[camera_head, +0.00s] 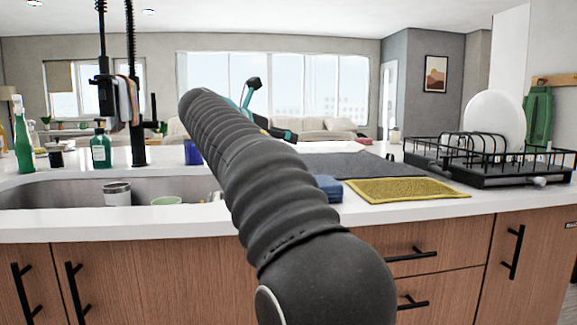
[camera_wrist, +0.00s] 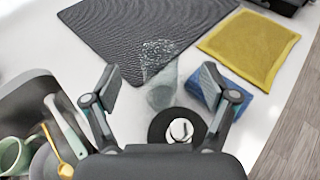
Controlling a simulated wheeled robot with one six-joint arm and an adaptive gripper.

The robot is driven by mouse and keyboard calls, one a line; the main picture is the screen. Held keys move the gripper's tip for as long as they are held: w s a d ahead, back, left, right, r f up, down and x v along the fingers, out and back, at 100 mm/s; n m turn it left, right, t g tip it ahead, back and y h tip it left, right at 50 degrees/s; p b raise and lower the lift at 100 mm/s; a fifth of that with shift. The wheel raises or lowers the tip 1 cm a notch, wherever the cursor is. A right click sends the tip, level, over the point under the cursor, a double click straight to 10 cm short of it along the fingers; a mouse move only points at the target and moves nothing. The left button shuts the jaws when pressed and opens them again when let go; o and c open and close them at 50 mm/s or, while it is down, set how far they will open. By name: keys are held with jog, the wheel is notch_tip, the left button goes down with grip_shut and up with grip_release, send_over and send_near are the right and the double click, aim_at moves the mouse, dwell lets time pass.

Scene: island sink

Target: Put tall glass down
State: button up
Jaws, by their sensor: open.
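My gripper (camera_wrist: 165,98) is open, its two fingers spread wide above the counter in the wrist view. A clear, see-through shape that looks like the tall glass (camera_wrist: 162,86) shows between the fingertips, by the near edge of the dark mat (camera_wrist: 115,30). Its outline is faint, so I cannot tell whether a finger touches it. In the head view my gripper (camera_head: 266,112) shows as teal and dark parts behind my arm; the glass cannot be made out there.
A blue sponge (camera_wrist: 202,86) lies beside the right finger. A black disc with a white ring (camera_wrist: 180,129) sits nearer. A yellow cloth (camera_head: 407,190) and black dish rack (camera_head: 490,172) are at right. The sink (camera_head: 80,190) at left holds cups.

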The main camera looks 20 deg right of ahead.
jog(key=shift+f+b+x, duration=0.15)
jog(key=shift+f+x, duration=0.05)
jog(key=shift+x, duration=0.7)
jog(key=shift+f+b+x, duration=0.15)
jog(key=shift+f+x, duration=0.05)
jog(key=shift+x, duration=0.65)
jog(key=shift+f+b+x, duration=0.15)
jog(key=shift+f+x, duration=0.05)
jog(key=shift+x, duration=0.7)
jog(key=shift+w+d+f, duration=0.1)
jog(key=shift+w+d, duration=0.05)
jog(key=c, duration=1.5)
jog(key=shift+r+p, duration=0.4)
jog(key=shift+r, duration=0.45)
jog(key=shift+c, duration=0.2)
notch_tip(320, 180, up, 3)
jog(key=shift+f+p, duration=0.15)
jog(key=shift+p, duration=0.5)
jog(key=s+d+r+p, duration=0.1)
jog(key=s+d+r, duration=0.5)
jog(key=s+d, duration=0.1)
jog(key=shift+s+d+r, duration=0.35)
jog(key=shift+s+d, duration=0.05)
jog(key=shift+s, duration=0.5)
